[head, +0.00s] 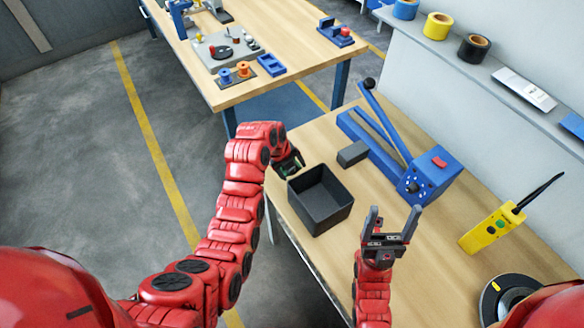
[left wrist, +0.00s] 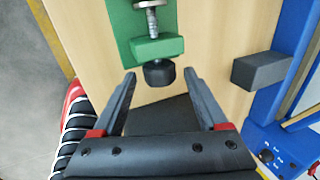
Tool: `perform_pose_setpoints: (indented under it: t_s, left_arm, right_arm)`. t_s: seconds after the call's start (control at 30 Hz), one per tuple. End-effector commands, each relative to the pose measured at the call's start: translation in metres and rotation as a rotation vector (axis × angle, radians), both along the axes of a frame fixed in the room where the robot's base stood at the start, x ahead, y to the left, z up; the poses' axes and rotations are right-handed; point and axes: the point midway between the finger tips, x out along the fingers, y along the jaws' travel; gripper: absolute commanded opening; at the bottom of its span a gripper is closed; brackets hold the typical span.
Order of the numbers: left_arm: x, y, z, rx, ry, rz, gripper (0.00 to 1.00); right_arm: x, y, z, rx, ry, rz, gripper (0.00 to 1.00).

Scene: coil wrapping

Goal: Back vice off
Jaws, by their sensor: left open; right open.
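The green vice (left wrist: 122,25) shows at the top of the left wrist view, with a metal screw and a green block (left wrist: 157,47). A black knob (left wrist: 160,73) sits at the block's near end. My left gripper (left wrist: 159,80) is open, with a fingertip on either side of the knob; I cannot tell whether they touch it. In the head view my left gripper (head: 288,164) is at the table's left edge and mostly hides the vice. My right gripper (head: 391,226) is open and empty above the near part of the table.
A black open bin (head: 333,218) stands just right of my left gripper. A grey block (head: 352,154) and a blue lever device (head: 424,175) lie beyond. A yellow handheld unit (head: 484,235) is at right. Tape rolls (head: 438,26) line the shelf.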

Motion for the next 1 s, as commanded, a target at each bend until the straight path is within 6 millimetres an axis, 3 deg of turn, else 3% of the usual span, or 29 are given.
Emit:
perform_pose_setpoints:
  t_s: [0.17,0.37,0.4,0.5,0.8,0.9,1.0]
  left_arm:
    - [0.0,0.001,0.004,-0.001,-0.002,0.002,0.76]
    - [-0.005,0.009,0.028,0.001,-0.005,0.0,0.76]
    - [-0.007,0.013,0.05,0.001,-0.006,0.002,0.76]
    - [-0.013,0.018,0.075,0.001,0.001,0.001,0.76]
    - [-0.024,0.034,0.13,0.004,-0.001,-0.001,0.76]
    - [-0.028,0.039,0.15,0.005,-0.002,-0.001,0.76]
    - [-0.029,0.042,0.151,0.002,-0.003,0.0,0.76]
  right_arm:
    - [0.0,0.0,-0.004,0.0,0.0,0.0,0.77]
    - [0.0,0.0,-0.017,0.0,0.0,0.0,0.77]
    - [0.0,0.0,0.0,0.0,0.001,0.0,0.77]
    - [0.0,0.0,0.023,0.0,0.0,0.0,0.77]
    - [0.0,0.0,0.083,0.0,0.0,0.0,0.77]
    - [0.0,0.0,0.099,0.0,0.0,0.0,0.77]
    - [0.0,0.0,0.094,0.0,0.0,0.0,0.77]
